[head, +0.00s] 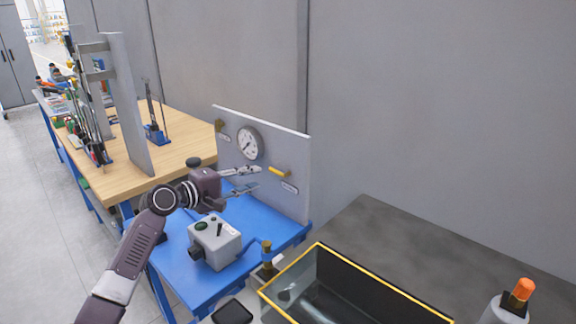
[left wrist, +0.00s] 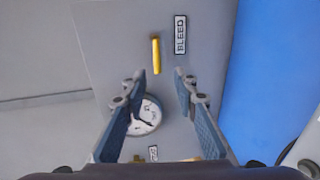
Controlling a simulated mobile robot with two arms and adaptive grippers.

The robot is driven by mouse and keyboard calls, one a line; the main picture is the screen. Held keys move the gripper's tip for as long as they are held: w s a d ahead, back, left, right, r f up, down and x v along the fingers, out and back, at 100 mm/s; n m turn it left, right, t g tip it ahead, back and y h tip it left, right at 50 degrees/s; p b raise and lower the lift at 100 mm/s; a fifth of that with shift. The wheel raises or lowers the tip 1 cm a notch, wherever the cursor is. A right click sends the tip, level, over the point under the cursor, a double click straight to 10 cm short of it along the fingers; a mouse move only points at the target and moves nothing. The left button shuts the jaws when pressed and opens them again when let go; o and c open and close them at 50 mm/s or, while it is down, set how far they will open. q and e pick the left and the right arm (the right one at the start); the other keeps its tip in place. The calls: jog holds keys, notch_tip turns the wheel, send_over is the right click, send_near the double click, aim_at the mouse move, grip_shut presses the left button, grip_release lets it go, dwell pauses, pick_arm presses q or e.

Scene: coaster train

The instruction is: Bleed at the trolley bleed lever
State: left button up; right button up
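The yellow bleed lever (head: 279,171) is on the upright grey panel (head: 297,150) of the blue trolley (head: 185,270). In the left wrist view the lever (left wrist: 156,54) is a short bar just past the fingertips, beside a label (left wrist: 180,34) reading BLEED. My left gripper (head: 256,178) is open and empty in front of the panel, its fingers towards the lever. In its wrist view the two fingertips (left wrist: 163,78) are spread, with the lever in line with the gap and not between the pads. My right gripper is not in view.
A round gauge (head: 249,142) and a small brass fitting (head: 219,125) are on the same panel. A yellow-rimmed dark bin (head: 380,284) stands front right. A wooden bench (head: 120,165) is behind.

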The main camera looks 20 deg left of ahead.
aim_at(272, 171)
pick_arm(q)
jog(key=x, duration=0.1)
jog(key=p+x, duration=0.1)
jog(key=x, duration=0.1)
jog(key=shift+w+d+r, duration=0.15)
jog(key=shift+w+r, duration=0.1)
jog(key=shift+w, duration=0.05)
jog(key=x, duration=0.3)
jog(key=shift+w+f, duration=0.15)
jog(key=shift+w, duration=0.1)
jog(key=shift+c, duration=0.3)
jog(key=c, duration=0.5)
grip_shut()
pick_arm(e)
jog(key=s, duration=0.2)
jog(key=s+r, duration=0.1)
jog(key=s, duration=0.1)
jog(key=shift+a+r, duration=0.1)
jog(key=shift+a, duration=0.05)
